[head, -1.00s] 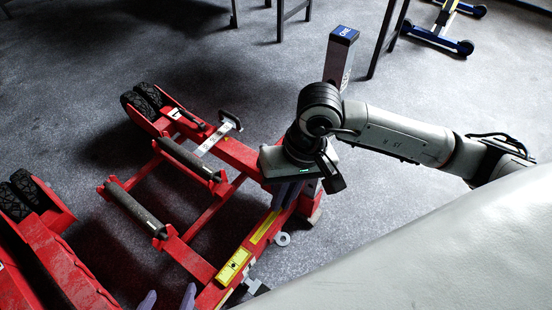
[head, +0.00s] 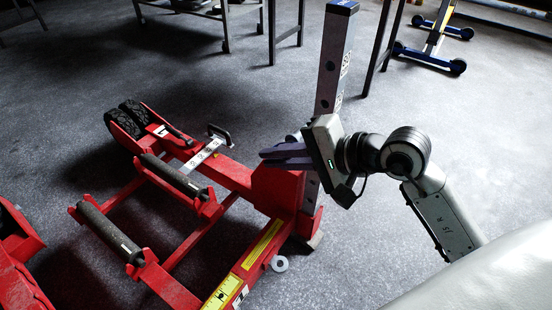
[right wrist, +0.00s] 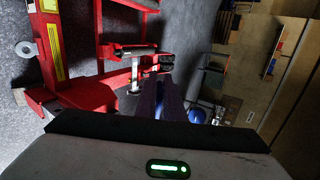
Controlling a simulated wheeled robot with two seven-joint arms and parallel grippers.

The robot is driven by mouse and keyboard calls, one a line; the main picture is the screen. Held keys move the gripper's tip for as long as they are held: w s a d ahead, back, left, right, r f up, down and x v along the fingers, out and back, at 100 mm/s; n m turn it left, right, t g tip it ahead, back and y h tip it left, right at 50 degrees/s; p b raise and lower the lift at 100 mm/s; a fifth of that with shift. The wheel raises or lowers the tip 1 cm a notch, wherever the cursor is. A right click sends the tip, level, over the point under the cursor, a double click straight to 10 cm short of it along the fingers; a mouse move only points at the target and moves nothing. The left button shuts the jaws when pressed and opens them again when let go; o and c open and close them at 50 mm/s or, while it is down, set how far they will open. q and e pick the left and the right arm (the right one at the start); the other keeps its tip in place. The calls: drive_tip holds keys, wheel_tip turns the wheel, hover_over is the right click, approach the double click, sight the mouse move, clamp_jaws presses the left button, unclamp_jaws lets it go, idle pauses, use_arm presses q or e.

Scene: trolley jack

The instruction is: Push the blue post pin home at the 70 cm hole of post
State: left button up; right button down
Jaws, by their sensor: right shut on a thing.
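The grey post (head: 333,65) stands upright at the right end of the red trolley jack (head: 278,188), with dark holes and white labels too small to read. My right gripper (head: 272,156) is in front of the post, its dark purple fingers pointing left. In the right wrist view the fingers (right wrist: 160,100) are close together, shut on the blue post pin (right wrist: 196,115), whose blue end shows beside them. In the head view the pin is mostly hidden by the fingers and hand. The 70 cm hole cannot be made out. My left gripper is out of view.
The jack's frame has black rollers (head: 108,232) and black wheels (head: 133,118). Table legs stand behind, and a blue-footed stand (head: 430,50) is at the back right.

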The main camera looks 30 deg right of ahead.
sight(296, 140)
drive_tip(key=shift+n+b, duration=0.3)
drive_tip(key=shift+b, duration=0.2)
drive_tip(key=shift+d, duration=0.1)
use_arm(q)
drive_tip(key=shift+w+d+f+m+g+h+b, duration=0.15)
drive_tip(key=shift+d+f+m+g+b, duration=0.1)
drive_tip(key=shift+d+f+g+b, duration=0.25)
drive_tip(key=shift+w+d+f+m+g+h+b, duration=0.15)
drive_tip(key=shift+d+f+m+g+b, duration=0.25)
drive_tip(key=shift+b, duration=0.3)
use_arm(e)
drive_tip(key=shift+w+d, duration=0.45)
drive_tip(key=shift+d, duration=0.3)
drive_tip(key=shift+w+d, duration=0.5)
drive_tip(key=shift+d, duration=0.3)
drive_tip(key=shift+w+d, duration=0.45)
drive_tip(key=shift+d, duration=0.3)
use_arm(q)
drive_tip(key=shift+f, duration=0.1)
use_arm(e)
drive_tip(key=shift+r, duration=0.1)
use_arm(q)
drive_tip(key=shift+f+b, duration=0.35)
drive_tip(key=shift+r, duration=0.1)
drive_tip(key=shift+b, duration=0.3)
